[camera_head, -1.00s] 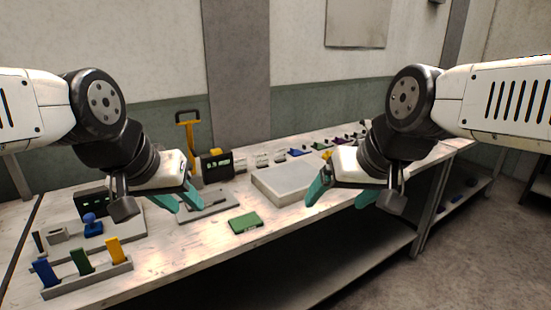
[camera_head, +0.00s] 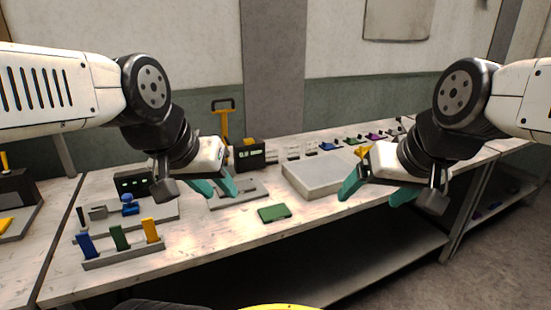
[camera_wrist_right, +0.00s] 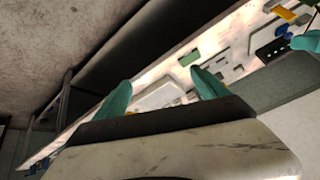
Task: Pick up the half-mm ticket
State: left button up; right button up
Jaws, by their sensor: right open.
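No label is readable, so I cannot tell which thing is the half-mm ticket. A flat green card (camera_head: 274,213) lies on the table near its front edge; it also shows in the right wrist view (camera_wrist_right: 189,58). A grey rack (camera_head: 124,256) at the front left holds upright blue (camera_head: 86,245), green (camera_head: 119,238) and yellow (camera_head: 151,230) tabs. My left gripper (camera_head: 220,192) has its teal fingers apart and empty, above and left of the card in the picture. My right gripper (camera_head: 374,196) is open and empty, right of the card, by the table's front edge.
A pale flat block (camera_head: 313,178) lies between the grippers. Behind are a black box (camera_head: 249,156) and a yellow-handled stand (camera_head: 223,120). A grey plate (camera_head: 236,203) lies under my left gripper. Small coloured pieces line the back right. Table around the green card is clear.

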aim_at(271, 156)
jog(key=i+l+u, duration=0.25)
jog(key=u, duration=0.25)
jog(key=i+l+u, duration=0.3)
jog(key=u, duration=0.15)
jog(key=i+l+u, duration=0.15)
jog(key=l+u, duration=0.35)
